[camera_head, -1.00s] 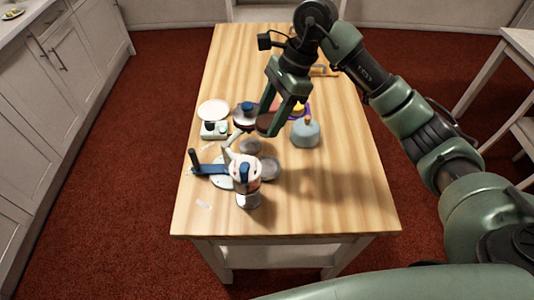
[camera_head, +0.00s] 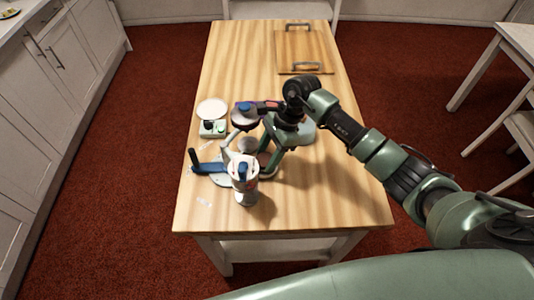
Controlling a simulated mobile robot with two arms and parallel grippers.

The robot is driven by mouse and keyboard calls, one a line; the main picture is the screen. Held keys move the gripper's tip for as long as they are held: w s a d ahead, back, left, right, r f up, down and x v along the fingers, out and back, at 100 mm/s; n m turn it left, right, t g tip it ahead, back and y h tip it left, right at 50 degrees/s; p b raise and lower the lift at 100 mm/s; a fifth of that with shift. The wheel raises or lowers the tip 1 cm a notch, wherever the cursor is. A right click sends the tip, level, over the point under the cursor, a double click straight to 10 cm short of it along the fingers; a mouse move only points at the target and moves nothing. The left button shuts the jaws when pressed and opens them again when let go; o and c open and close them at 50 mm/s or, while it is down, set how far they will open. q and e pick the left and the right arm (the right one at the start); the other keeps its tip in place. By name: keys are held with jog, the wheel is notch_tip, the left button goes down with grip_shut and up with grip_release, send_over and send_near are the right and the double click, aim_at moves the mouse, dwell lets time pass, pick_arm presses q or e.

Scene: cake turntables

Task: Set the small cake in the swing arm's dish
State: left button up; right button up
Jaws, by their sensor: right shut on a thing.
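My right gripper (camera_head: 267,165) points down over the turntable stand, shut on the small brown cake (camera_head: 267,158). The cake is low, over or in the grey dish on the right (camera_head: 270,174). My fingers partly hide both, and I cannot tell whether they touch. A second grey dish (camera_head: 247,145) is behind and to the left. The stand has a blue arm with a black upright handle (camera_head: 208,167) and a pale base (camera_head: 220,181). My left gripper is not in view.
A handled wooden board (camera_head: 304,48) lies at the back. The table's front right is clear.

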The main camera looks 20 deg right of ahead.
jog(key=shift+f, duration=0.15)
jog(key=o, duration=1.3)
jog(key=shift+r, duration=0.3)
jog(key=shift+d+r, duration=0.2)
jog(key=shift+r, duration=0.05)
jog(key=shift+b+v, duration=1.25)
jog(key=shift+v, duration=4.35)
jog(key=shift+a, duration=0.1)
